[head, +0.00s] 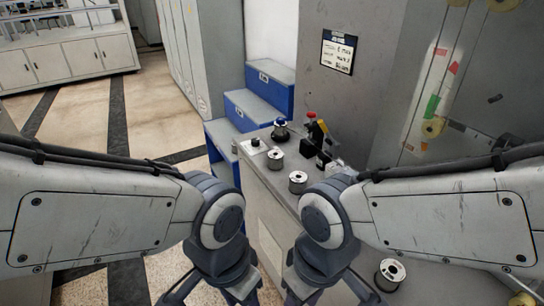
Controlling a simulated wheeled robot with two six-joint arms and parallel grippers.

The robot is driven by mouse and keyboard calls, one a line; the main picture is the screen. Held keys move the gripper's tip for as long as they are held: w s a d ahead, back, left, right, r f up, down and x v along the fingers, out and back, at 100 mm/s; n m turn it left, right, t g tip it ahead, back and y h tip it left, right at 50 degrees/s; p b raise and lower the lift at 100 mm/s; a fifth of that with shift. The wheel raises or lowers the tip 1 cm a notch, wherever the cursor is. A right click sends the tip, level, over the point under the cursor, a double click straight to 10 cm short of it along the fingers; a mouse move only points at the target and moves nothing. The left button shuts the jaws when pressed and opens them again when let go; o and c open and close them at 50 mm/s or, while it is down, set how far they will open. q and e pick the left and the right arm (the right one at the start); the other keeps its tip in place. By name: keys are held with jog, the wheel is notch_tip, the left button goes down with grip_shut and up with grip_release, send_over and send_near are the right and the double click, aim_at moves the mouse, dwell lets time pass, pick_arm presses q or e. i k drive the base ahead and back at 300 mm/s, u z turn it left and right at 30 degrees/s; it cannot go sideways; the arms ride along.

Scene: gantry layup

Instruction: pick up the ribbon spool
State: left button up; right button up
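Several silver-white spools with dark hubs stand on the grey bench; I cannot tell which one is the ribbon spool. One spool (298,182) is near the bench's middle and another spool (276,159) is farther back. A third spool (390,273) is at the lower right, beyond my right gripper. My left gripper (212,295) and my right gripper (330,295) hang at the bottom edge, in front of the bench. Their fingers are spread, and the fingertips are cut off by the frame. I see nothing held between them.
The grey bench (262,190) runs along a grey machine panel (330,90). A blue-topped black item (280,129) and small red, yellow and black tools (318,135) stand at its back. Blue steps (270,85) are behind. Open floor (95,110) lies to the left.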

aim_at(274, 158)
jog(key=u, duration=1.2)
jog(key=i, duration=2.25)
jog(key=z, duration=2.6)
